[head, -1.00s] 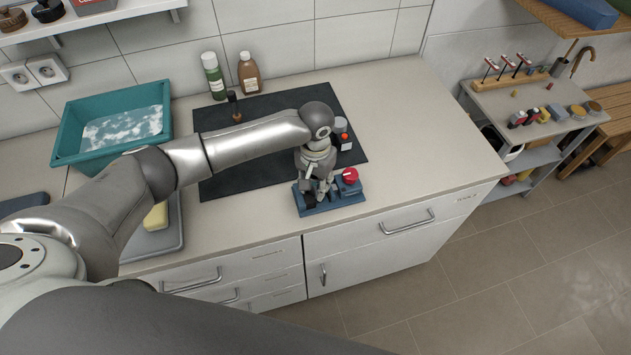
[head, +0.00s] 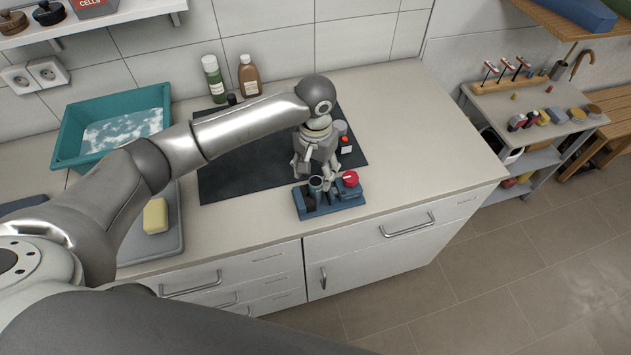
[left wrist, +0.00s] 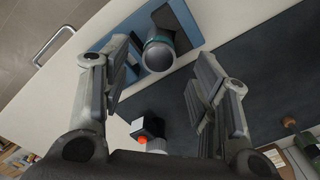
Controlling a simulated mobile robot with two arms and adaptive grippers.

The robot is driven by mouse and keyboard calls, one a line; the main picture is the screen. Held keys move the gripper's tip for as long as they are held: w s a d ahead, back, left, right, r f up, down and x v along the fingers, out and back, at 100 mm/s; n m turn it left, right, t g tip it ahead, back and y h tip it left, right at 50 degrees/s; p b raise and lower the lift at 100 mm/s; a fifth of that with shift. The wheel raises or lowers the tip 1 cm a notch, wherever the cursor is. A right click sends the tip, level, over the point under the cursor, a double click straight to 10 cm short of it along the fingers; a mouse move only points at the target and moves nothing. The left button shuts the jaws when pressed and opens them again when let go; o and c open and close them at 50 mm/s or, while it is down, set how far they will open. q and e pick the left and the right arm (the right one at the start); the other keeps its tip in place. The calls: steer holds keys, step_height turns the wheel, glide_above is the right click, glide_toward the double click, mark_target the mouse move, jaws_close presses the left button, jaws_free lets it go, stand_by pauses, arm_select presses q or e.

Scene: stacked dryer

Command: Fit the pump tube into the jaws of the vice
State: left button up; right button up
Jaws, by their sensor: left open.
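The blue vice (head: 338,202) with a red knob (head: 350,178) sits near the front edge of the counter. The pump tube (head: 316,186), a short grey cylinder, stands roughly upright in the vice's left part, by the dark jaw. In the left wrist view the tube (left wrist: 159,54) shows a teal ring, with the blue vice (left wrist: 128,68) around it. I cannot tell whether the jaws touch it on both sides. My left gripper (head: 317,170) is open and empty, just behind and above the tube. My right gripper is out of view.
A dark mat (head: 235,172) lies behind the vice, with a small device with a red button (head: 345,143) on it. A teal basin (head: 70,135) and a yellow sponge (head: 155,216) on a grey tray are at left. Two bottles (head: 213,80) stand by the wall. The right counter is clear.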

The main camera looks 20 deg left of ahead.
arm_select(q)
step_height(320, 180, up, 5)
stand_by(0.7)
steer(key=s+d+f+m+t+h, duration=0.25)
steer(key=s+d+f, duration=0.5)
steer(key=s, duration=0.45)
steer(key=s+a+f+n+t+y, duration=0.1)
steer(key=s+a+n+y, duration=0.15)
steer(key=s+a, duration=1.05)
step_height(320, 180, down, 34)
steer(key=s+g+b, duration=0.1)
steer(key=s+b, duration=0.1)
steer(key=b, duration=0.5)
steer(key=s+a+f+g+b, duration=0.1)
steer(key=s+a+f+b, duration=0.2)
steer(key=s+f, duration=1.3)
step_height(320, 180, down, 4)
steer(key=shift+f+b, duration=0.1)
steer(key=shift+b, duration=0.7)
